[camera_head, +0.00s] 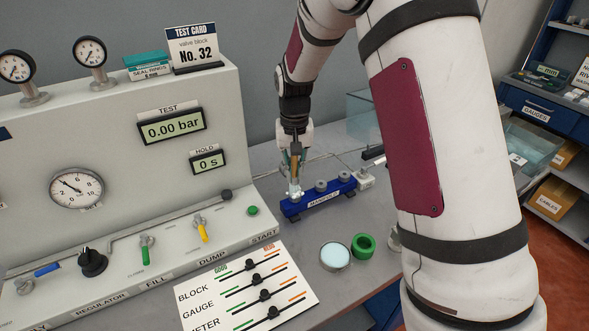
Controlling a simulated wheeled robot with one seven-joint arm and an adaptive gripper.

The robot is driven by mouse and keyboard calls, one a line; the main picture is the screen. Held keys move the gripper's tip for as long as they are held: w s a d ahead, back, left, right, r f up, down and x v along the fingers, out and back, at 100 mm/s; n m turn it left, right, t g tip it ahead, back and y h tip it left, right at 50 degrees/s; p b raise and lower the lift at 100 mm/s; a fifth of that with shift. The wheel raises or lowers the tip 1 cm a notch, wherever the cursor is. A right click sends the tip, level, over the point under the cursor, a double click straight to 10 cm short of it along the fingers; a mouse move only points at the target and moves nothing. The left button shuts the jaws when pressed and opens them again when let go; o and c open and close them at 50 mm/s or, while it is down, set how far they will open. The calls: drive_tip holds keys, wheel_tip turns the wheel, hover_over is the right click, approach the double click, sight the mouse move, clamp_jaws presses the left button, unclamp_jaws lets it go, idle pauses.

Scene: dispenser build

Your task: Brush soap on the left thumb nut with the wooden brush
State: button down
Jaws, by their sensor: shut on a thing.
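The blue manifold block (318,200) lies on the grey bench, with round grey knobs along its top; the middle knob (320,185) and right knob (344,177) are clear to see. The left thumb nut (295,196) is at the block's left end, partly covered by what is above it. My gripper (294,172) points down over that left end, shut on a slim, tan-brown thing that looks like the wooden brush. The brush's lower end is at or just above the left nut; I cannot tell whether they touch. A round tin (335,256) with pale blue contents, likely the soap, stands in front.
A green ring (363,246) stands beside the tin. A white panel with sliders (247,290) lies at the front. The grey test console (120,150) fills the left, its levers close to the manifold. A clear bin (372,115) stands behind. My arm hides the bench's right part.

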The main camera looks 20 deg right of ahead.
drive_tip(key=shift+s+d+r+p, duration=0.1)
drive_tip(key=shift+s+p, duration=0.2)
drive_tip(key=shift+s, duration=0.25)
drive_tip(key=shift+w, duration=0.1)
drive_tip(key=shift+w+b, duration=0.45)
drive_tip(key=shift+w, duration=0.15)
drive_tip(key=shift+s, duration=0.1)
drive_tip(key=shift+s+p, duration=0.45)
drive_tip(key=shift+s, duration=0.1)
drive_tip(key=shift+w, duration=0.15)
